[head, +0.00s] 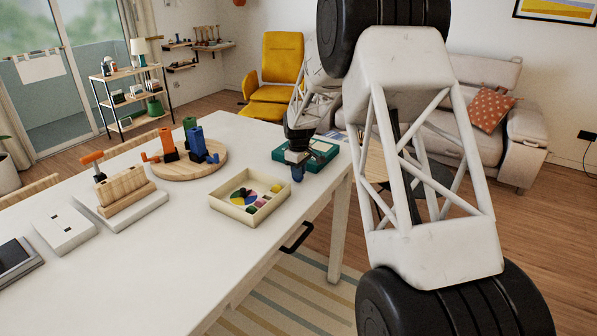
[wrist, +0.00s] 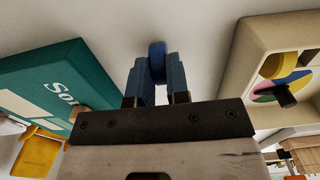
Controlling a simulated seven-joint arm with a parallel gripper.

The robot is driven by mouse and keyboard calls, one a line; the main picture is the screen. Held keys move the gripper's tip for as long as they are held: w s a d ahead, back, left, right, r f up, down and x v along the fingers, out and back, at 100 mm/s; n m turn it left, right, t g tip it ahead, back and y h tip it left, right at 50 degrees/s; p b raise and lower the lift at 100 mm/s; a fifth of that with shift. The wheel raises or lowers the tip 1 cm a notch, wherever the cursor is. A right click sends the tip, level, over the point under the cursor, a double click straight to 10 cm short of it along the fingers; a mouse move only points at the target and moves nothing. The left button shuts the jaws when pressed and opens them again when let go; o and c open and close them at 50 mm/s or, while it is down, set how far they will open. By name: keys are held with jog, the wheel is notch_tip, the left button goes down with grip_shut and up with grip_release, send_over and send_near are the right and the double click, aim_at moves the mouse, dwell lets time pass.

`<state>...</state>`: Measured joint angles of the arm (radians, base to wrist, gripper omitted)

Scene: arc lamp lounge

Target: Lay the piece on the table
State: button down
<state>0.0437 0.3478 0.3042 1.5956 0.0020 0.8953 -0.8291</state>
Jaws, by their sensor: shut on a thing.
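My gripper (head: 298,160) points down over the right end of the white table (head: 150,245), between the teal box and the shallow tray. It is shut on a small blue piece (head: 298,173). In the wrist view the rounded end of the blue piece (wrist: 157,57) shows between the two blue fingertips, with the white tabletop behind it. The fingers hide much of the piece. I cannot tell whether its lower end touches the table.
A teal box (head: 318,155) lies close behind and right; a cream tray (head: 225,207) with a coloured wheel is close at left. Farther left, a round wooden board (head: 177,178) bears orange, blue and green pieces. White tabletop is bare in front of the tray.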

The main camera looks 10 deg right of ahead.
jog(key=c, duration=1.1)
grip_release()
jog(key=shift+f, duration=0.1)
notch_tip(320, 180, up, 12)
dwell(0.4)
